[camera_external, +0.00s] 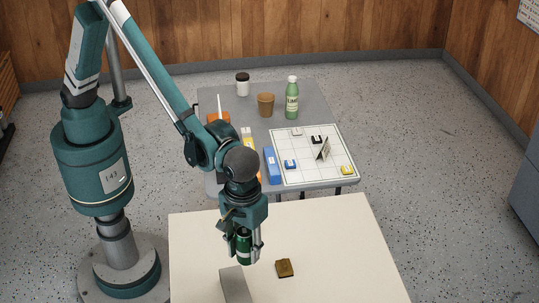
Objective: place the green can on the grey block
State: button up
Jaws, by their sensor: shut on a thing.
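The green can (244,247) is held upright between the fingers of my gripper (245,250), which is shut on it. The can is partly hidden by the fingers. The grey block (235,284) stands on the cream table (330,240), just below the can in the picture and slightly to its left. The can appears above the block's far end; from this one view I cannot tell the exact gap or whether they touch.
A small brown block (285,268) lies right of the grey block. Behind, a grey table (240,104) holds a green bottle (291,98), a brown cup (266,105), a white jar (242,84) and a gridded board (297,170). The cream table's right side is clear.

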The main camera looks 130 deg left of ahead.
jog(key=d, duration=0.1)
jog(key=s+d, duration=0.1)
jog(key=d, duration=0.1)
jog(key=shift+s+d+r, duration=0.35)
jog(key=shift+s, duration=0.05)
jog(key=shift+f, duration=0.15)
send_over(235, 286)
jog(key=shift+a+f, duration=0.1)
jog(key=shift+f, duration=2.9)
jog(key=shift+f, duration=1.85)
jog(key=shift+f+b, duration=0.2)
jog(key=shift+b, duration=0.2)
jog(key=o, duration=0.7)
jog(key=shift+c, duration=0.2)
jog(key=shift+r, duration=0.15)
